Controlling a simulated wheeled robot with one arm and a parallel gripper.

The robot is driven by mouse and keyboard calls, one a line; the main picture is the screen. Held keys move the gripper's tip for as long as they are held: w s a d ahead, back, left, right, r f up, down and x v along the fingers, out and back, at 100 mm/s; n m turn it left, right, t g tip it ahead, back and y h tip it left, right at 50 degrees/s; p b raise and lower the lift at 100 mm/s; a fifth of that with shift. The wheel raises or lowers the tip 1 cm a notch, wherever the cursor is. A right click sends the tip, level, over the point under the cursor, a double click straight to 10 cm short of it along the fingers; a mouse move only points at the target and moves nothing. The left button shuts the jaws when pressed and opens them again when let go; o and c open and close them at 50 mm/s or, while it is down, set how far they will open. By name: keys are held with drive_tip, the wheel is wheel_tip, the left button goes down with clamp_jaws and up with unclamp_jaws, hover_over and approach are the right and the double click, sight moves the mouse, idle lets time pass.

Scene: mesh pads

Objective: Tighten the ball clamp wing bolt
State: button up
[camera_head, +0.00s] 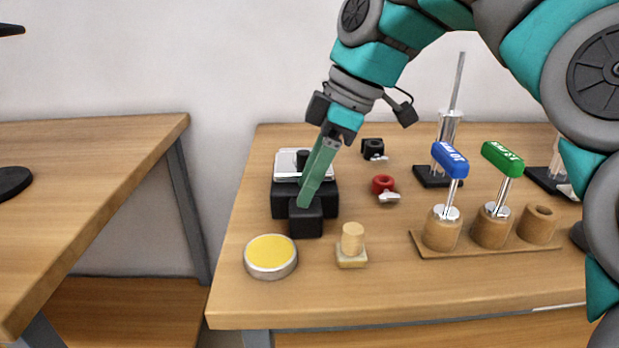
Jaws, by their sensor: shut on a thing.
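A black block-shaped fixture (283,205) stands at the left of the right-hand table, with a pale plate (290,166) and a dark knob (302,157) on top. A smaller black block (306,225) juts from its front; I take this to be the ball clamp. My gripper (304,204) reaches down from the upper right, its green fingers slanting and their tips at the top of the front block. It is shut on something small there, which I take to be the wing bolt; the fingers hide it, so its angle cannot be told.
A yellow-topped round tin (270,252) and a wooden peg on a base (352,245) stand in front. A red collar (382,184) and small black clamp (373,147) lie behind right. A wooden rack (470,249) holds blue- and green-handled tools. Another table (100,180) stands left across a gap.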

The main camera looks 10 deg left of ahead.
clamp_jaws()
idle(0.3)
drive_tip(key=m+t, duration=0.1)
drive_tip(key=m, duration=0.2)
drive_tip(key=shift+s+d, duration=0.1)
drive_tip(key=m+t, duration=0.1)
drive_tip(key=m, duration=0.1)
drive_tip(key=m+t, duration=0.1)
drive_tip(key=m, duration=0.1)
drive_tip(key=shift+s+m+h+b, duration=0.1)
drive_tip(key=shift+m+h+b, duration=0.2)
drive_tip(key=shift+b, duration=0.1)
drive_tip(key=m+t, duration=0.1)
drive_tip(key=m, duration=0.2)
drive_tip(key=shift+m+h, duration=0.3)
drive_tip(key=shift+h, duration=0.1)
drive_tip(key=shift+s+a+m+t+h, duration=0.1)
drive_tip(key=shift+a+m+t+h, duration=0.15)
drive_tip(key=shift+m, duration=0.75)
drive_tip(key=shift+s+m+t+h, duration=0.15)
drive_tip(key=shift+m+h, duration=0.2)
drive_tip(key=shift+m, duration=0.65)
drive_tip(key=shift+w, duration=0.1)
